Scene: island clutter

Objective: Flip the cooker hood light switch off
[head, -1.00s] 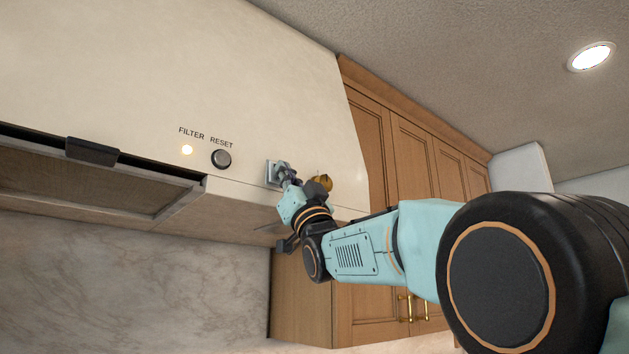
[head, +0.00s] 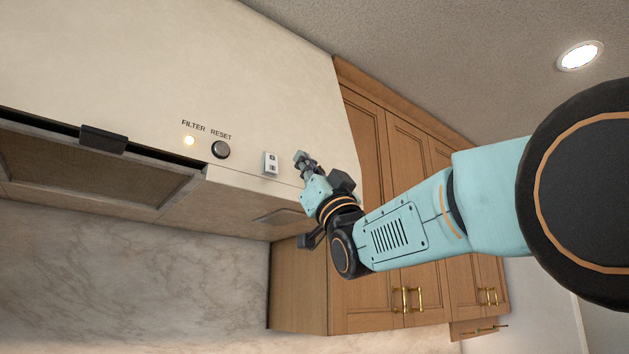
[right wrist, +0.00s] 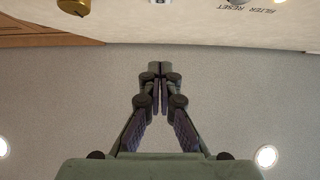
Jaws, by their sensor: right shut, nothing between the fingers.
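The light switch (head: 271,163) is a small pale plate with a little rocker on the cream hood front, right of the black reset button. It is now uncovered in the head view; which way the rocker sits is too small to tell. My right gripper (head: 301,157) is shut and empty, just right of the switch and apart from it. In the right wrist view the shut fingertips (right wrist: 160,70) point toward the hood face, with only the edge of the switch plate (right wrist: 160,1) showing at the top. My left gripper is not in view.
A black reset button (head: 220,150) and a lit filter lamp (head: 189,141) are left of the switch. A brass knob (right wrist: 73,5) shows in the right wrist view. Wooden cabinets (head: 400,170) stand right of the hood. A filter panel (head: 90,170) is underneath.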

